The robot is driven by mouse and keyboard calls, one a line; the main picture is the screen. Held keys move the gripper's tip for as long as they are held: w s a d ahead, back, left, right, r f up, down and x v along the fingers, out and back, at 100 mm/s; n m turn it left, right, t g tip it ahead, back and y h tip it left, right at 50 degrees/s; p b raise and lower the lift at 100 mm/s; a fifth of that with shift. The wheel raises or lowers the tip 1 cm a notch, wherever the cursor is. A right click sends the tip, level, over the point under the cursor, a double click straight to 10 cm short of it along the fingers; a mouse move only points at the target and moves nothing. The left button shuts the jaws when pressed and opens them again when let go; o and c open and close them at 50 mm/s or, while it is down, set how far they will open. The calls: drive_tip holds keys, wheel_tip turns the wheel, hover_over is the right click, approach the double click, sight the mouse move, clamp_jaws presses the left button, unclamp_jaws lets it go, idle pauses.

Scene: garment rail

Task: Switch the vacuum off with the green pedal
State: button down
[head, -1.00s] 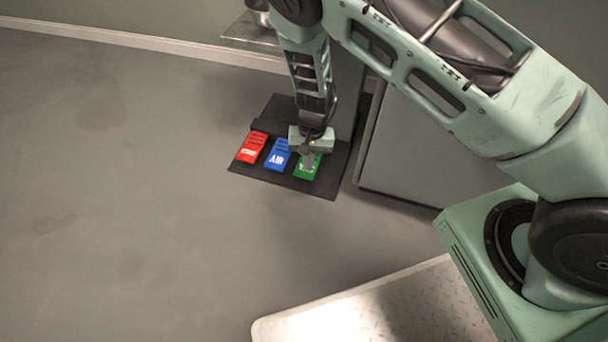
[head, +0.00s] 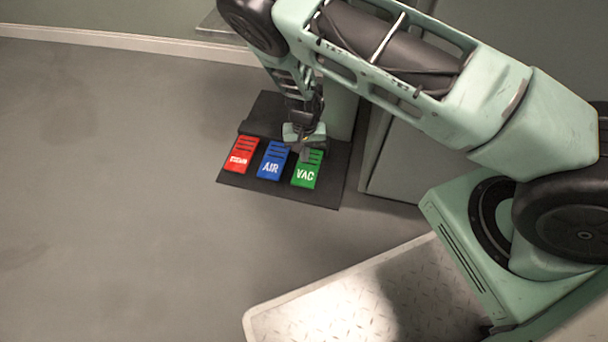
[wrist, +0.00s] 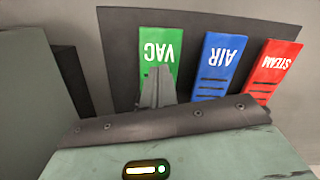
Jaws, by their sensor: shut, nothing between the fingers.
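The green pedal (head: 307,177), marked VAC, is the right one of three on a black base plate (head: 328,191). It also shows in the wrist view (wrist: 161,50), with its label upside down. My gripper (head: 305,156) is shut and empty, pointing down at the slotted upper end of the green pedal. In the wrist view my closed fingers (wrist: 157,88) cover part of that slotted end. I cannot tell whether the fingertips touch the pedal or hover just above it. No indicator of the vacuum's state can be made out.
The blue AIR pedal (head: 272,163) sits directly left of the green one, and the red STEAM pedal (head: 240,157) is left of that. A grey cabinet (head: 415,150) stands close on the right. Open floor (head: 110,200) lies to the left.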

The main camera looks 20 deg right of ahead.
sight(304, 176)
drive_tip(key=shift+s+a+f+b, duration=0.1)
drive_tip(key=shift+s+f+b, duration=0.1)
drive_tip(key=shift+f+b, duration=1.4)
drive_tip(key=shift+s+a+f+b, duration=0.15)
drive_tip(key=shift+f+b, duration=1.1)
drive_tip(key=shift+f, duration=0.65)
drive_tip(key=shift+d, duration=0.1)
